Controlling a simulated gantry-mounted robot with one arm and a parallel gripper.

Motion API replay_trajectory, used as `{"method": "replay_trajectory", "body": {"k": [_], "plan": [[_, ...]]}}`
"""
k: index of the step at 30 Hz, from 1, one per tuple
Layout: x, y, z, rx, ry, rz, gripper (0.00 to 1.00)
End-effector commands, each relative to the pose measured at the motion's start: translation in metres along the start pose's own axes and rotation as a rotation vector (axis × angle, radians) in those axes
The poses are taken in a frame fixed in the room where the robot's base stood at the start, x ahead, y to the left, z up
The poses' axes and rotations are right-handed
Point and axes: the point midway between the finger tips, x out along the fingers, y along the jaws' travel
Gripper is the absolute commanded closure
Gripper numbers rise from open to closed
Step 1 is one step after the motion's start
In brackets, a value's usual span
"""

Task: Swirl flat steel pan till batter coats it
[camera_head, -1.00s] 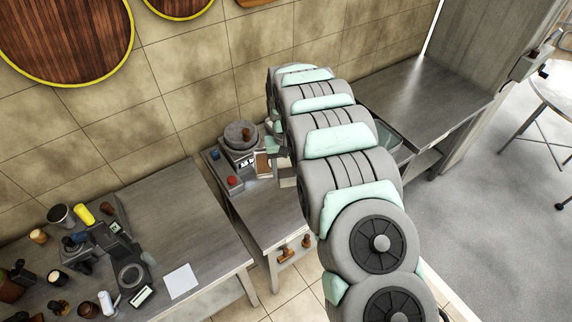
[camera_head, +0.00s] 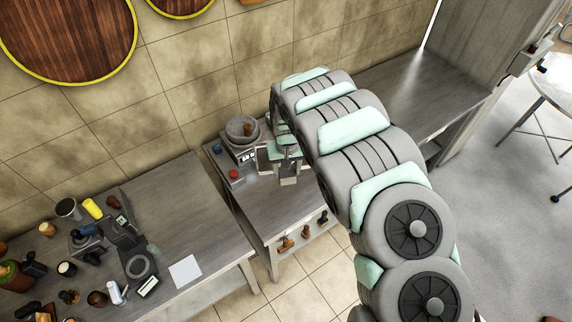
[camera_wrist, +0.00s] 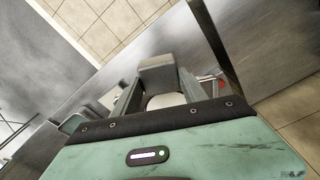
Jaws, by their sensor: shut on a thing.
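My gripper (camera_head: 288,168) hangs over the small steel table, just right of the countertop unit. In the wrist view its fingers (camera_wrist: 160,88) are shut on a grey, block-like thing (camera_wrist: 157,72). I cannot tell whether this is part of the flat steel pan. A pale rounded shape (camera_wrist: 165,101) shows between the fingers. A round grey dish or pan (camera_head: 241,125) with a brown piece in it sits on the unit with a lit display (camera_head: 246,159). No batter can be made out.
A red button (camera_head: 233,174) is on the unit's left. Several brown-handled things (camera_head: 304,231) are along the small table's front edge. The left table (camera_head: 205,225) holds a white sheet (camera_head: 185,271) and crowded tools. The small table's front top is clear.

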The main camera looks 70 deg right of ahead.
Motion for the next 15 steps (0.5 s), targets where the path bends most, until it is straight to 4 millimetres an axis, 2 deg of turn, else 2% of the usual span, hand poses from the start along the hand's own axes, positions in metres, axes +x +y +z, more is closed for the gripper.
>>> {"method": "replay_trajectory", "body": {"k": [15], "plan": [[0.0000,-0.0052,-0.0013,-0.005,0.006,0.045,1.00]]}}
